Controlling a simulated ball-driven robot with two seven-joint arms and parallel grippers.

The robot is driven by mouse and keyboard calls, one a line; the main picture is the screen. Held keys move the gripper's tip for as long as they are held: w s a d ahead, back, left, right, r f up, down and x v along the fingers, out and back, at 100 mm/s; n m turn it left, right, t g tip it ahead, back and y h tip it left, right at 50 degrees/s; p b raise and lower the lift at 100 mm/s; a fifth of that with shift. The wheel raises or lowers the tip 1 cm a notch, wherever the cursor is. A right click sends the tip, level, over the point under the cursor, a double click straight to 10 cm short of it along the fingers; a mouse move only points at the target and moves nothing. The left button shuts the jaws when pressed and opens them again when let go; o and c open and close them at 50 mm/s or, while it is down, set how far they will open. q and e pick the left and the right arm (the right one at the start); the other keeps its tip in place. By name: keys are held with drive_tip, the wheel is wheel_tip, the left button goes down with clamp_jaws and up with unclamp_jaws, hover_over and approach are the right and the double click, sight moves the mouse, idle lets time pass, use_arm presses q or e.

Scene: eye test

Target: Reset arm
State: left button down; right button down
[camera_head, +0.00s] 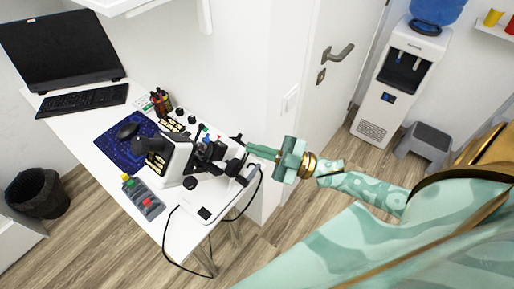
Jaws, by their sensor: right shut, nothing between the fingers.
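My right gripper (262,151) is at the end of my green and gold right arm, which comes in from the right. Its fingers are together with nothing between them. They point left toward a black and white microscope-like device (185,158) on the white desk (75,122). The fingertips are close to the device's right side; I cannot tell whether they touch it. My left gripper is not in view.
A monitor (60,48), keyboard (82,100), blue mat (112,152) and small bottles (160,101) stand on the desk. A black cable (168,232) hangs off its front. A door handle (338,53), water dispenser (392,85), grey step stool (426,142) and bin (38,194) surround open floor.

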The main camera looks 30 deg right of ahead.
idle(0.4)
drive_tip(key=w+d+f+m+h, duration=0.2)
drive_tip(key=d+f+m+h, duration=0.45)
drive_tip(key=f, duration=0.75)
drive_tip(key=s+d+f+m+g+h+b, duration=0.15)
drive_tip(key=s+d+f+h, duration=0.3)
drive_tip(key=f, duration=0.55)
drive_tip(key=s+d+f+m+g+h+p, duration=0.1)
drive_tip(key=s+d+f+g+h, duration=0.25)
drive_tip(key=s+f, duration=0.4)
drive_tip(key=s+a+f+m+g+h+b, duration=0.1)
drive_tip(key=s+a+f+m+g, duration=0.15)
drive_tip(key=s+f, duration=0.5)
drive_tip(key=s+a+f+m+g+h, duration=0.1)
drive_tip(key=s+f+g, duration=0.3)
drive_tip(key=s+f, duration=0.4)
drive_tip(key=s+a+f+g+b, duration=0.1)
drive_tip(key=s+a+g, duration=0.1)
drive_tip(key=s+a, duration=0.7)
drive_tip(key=shift+s+f+y, duration=0.4)
drive_tip(key=shift+s+y, duration=0.05)
drive_tip(key=shift+s, duration=0.45)
